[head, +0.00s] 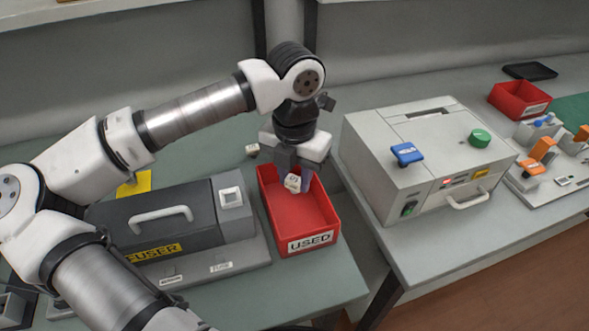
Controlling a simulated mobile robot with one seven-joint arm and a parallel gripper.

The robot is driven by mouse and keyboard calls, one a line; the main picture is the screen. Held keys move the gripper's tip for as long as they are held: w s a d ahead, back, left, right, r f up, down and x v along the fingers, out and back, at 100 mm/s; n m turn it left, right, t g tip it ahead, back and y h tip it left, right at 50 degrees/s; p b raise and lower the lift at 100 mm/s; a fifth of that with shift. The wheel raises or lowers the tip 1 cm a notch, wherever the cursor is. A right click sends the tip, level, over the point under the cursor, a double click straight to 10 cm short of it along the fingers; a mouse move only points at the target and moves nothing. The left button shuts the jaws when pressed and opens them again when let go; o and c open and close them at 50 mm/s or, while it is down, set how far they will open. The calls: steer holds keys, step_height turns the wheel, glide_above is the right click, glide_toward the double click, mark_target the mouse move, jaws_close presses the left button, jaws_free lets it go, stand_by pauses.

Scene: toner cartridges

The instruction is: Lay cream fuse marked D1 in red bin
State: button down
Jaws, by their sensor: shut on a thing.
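My gripper (294,178) points down over the back part of the red bin (322,244), which carries a white label reading USED. It is shut on a small cream fuse (292,183) with dark marking on its face, too small to read for sure. The fuse is between the fingertips, over the bin's inside; its exact height above the bin floor cannot be told. The visible bin floor is bare. Another small cream block (252,150) lies on the table behind the bin, to the left.
A dark fuser unit (165,222) with a grey handle stands left of the bin. A grey box machine (420,150) with blue and green knobs stands to the right, across a gap between tables. A second red bin (519,100) is at the back right.

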steer(key=c, duration=1)
jaws_free()
